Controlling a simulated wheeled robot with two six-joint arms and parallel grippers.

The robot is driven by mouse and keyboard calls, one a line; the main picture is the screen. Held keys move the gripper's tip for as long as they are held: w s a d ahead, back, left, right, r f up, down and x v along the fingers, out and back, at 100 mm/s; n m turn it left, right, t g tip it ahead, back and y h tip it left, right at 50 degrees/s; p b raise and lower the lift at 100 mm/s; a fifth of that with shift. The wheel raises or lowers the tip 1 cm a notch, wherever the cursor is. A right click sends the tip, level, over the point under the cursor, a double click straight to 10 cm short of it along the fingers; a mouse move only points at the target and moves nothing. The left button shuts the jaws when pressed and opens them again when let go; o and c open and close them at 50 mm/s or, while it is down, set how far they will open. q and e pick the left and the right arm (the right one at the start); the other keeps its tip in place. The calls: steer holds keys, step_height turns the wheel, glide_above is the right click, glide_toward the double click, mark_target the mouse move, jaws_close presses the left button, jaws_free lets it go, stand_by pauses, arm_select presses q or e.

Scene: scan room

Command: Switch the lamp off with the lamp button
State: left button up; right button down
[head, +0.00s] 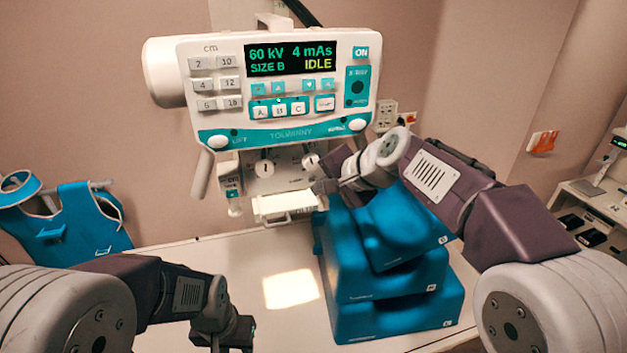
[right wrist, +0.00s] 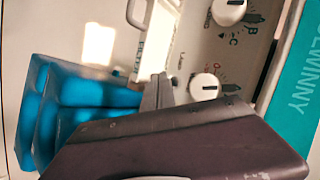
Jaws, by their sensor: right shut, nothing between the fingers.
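The x-ray head's display panel (head: 280,80) reads 60 kV, 4 mAs, SIZE B and IDLE. Below it is the pale collimator box (head: 285,180) with two white knobs. The lamp is lit, as a bright light patch (head: 290,288) lies on the table. I cannot make out the lamp button; it may be hidden behind my right gripper. My right gripper (head: 325,187) is shut and empty at the lower right of the collimator face. In the right wrist view its fingertips (right wrist: 158,88) are close to that face; I cannot tell whether they touch. My left gripper (head: 232,335) is low at the table's front, its jaws unclear.
Stacked blue foam blocks (head: 395,280) stand on the white table (head: 200,255) under my right forearm. A handle (head: 280,222) juts from the collimator's lower front. A teal apron (head: 75,225) hangs at left. A side table (head: 600,200) stands at right. The table's left part is clear.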

steer(key=shift+w+a, duration=0.1)
steer(key=shift+w, duration=0.2)
steer(key=shift+w+a+p, duration=0.15)
steer(key=shift+w+p, duration=0.15)
steer(key=shift+w, duration=0.05)
stand_by(0.8)
steer(key=shift+s+d+b, duration=0.3)
steer(key=shift+s+b, duration=0.15)
steer(key=shift+s, duration=0.35)
